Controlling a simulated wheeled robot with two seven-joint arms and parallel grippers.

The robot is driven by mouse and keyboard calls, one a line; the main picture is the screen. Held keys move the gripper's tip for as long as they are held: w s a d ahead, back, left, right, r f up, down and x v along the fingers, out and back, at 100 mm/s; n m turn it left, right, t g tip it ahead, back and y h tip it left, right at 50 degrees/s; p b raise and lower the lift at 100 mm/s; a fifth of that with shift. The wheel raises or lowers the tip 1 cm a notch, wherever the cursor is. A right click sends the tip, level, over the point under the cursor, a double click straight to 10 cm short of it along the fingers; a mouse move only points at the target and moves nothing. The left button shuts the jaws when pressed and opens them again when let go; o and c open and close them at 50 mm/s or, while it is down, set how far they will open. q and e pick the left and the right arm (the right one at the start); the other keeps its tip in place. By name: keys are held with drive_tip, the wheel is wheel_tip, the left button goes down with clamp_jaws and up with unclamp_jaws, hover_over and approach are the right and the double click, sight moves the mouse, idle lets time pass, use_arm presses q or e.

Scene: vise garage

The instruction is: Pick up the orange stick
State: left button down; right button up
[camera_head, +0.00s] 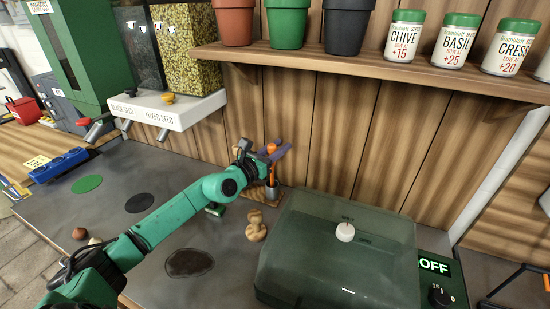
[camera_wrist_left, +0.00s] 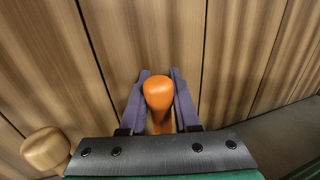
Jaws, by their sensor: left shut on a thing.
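The orange stick (camera_head: 271,148) stands upright near the wooden back wall, its lower part by a small grey metal holder (camera_head: 272,190). My left gripper (camera_head: 279,152) reaches it from the left, with its purple fingers on either side of the stick. In the left wrist view, the stick's rounded orange head (camera_wrist_left: 159,92) sits between the two purple fingers (camera_wrist_left: 160,100), and the gripper is shut on it. The wrist plate hides the lower part of the stick there. Whether the stick's lower end is still inside the holder is hard to tell. My right gripper is not in view.
A green translucent lidded box (camera_head: 335,250) stands right of the holder. A wooden knobbed piece (camera_head: 256,227) stands in front. A seed dispenser (camera_head: 165,105) hangs at left. A shelf (camera_head: 370,65) with pots and jars is above. The left counter holds flat discs.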

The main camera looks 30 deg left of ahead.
use_arm(q)
drive_tip(key=r+p, duration=0.9)
drive_tip(key=r, duration=0.3)
drive_tip(key=shift+s, duration=0.2)
drive_tip(key=s+d+b, duration=0.1)
drive_tip(key=s+b, duration=0.3)
drive_tip(key=s, duration=1.5)
drive_tip(key=shift+s+f+b, duration=0.25)
drive_tip(key=shift+s+b, duration=0.05)
drive_tip(key=shift+b, duration=0.1)
drive_tip(key=c, duration=1.2)
unclamp_jaws()
drive_tip(key=shift+c, duration=0.2)
clamp_jaws()
